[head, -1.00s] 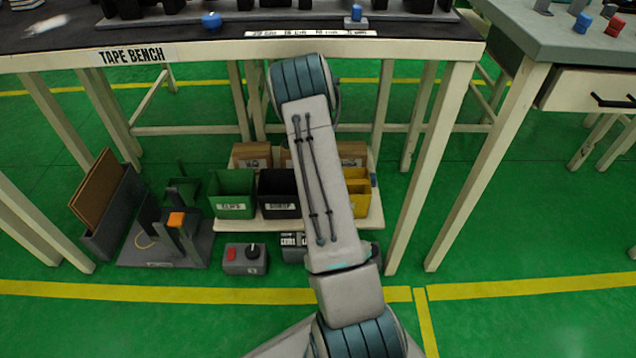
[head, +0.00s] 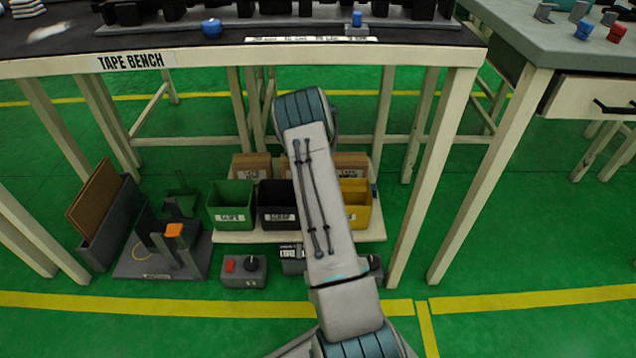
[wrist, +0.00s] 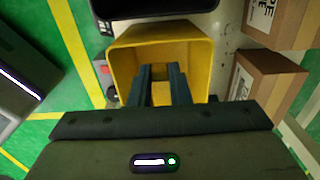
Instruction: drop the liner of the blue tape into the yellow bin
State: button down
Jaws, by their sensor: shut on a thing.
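The yellow bin (head: 359,203) sits on the low shelf under the bench, partly behind my arm in the head view. In the wrist view the yellow bin (wrist: 126,62) lies open under my gripper. My gripper (wrist: 161,72) points down over the bin, its two dark fingers close together against the bin's interior. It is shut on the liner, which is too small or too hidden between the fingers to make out. My gripper is hidden behind my arm in the head view.
A black bin (head: 277,205) and a green bin (head: 231,204) stand left of the yellow one. Cardboard boxes (wrist: 262,85) stand close by. The tape bench (head: 200,65) is above, with its legs around the shelf. A grey control box (head: 243,271) is on the floor in front.

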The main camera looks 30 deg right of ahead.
jog(key=c, duration=1.3)
grip_release()
